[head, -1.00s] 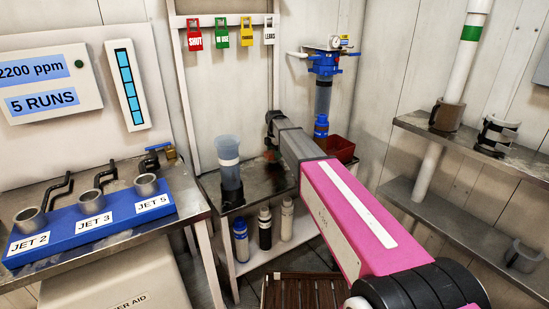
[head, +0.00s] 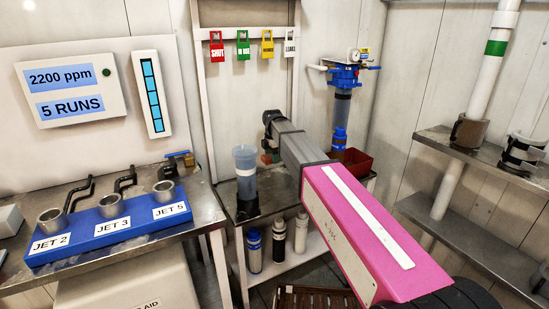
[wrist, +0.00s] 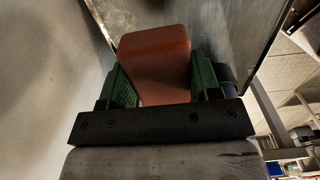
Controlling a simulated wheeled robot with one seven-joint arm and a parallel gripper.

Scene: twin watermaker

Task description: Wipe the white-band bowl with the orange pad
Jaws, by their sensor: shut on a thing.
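The white-band bowl (head: 246,176) is a tall, clear blue filter bowl with a white band around it. It stands upright on the dark-topped stand in the head view. My gripper (head: 271,156) is just right of the bowl, pointing down; its tips are small and partly hidden there. In the wrist view my gripper (wrist: 158,80) has green fingers shut on the orange pad (wrist: 156,55). A bit of orange also shows beside the bowl in the head view. I cannot tell whether the pad touches the bowl.
The stand (head: 250,217) has several bottles on its lower shelf. A red bin (head: 356,162) and a blue filter housing (head: 345,78) are to the right. The blue jet rack (head: 110,222) is on the left bench, and metal shelves (head: 470,150) are at the right.

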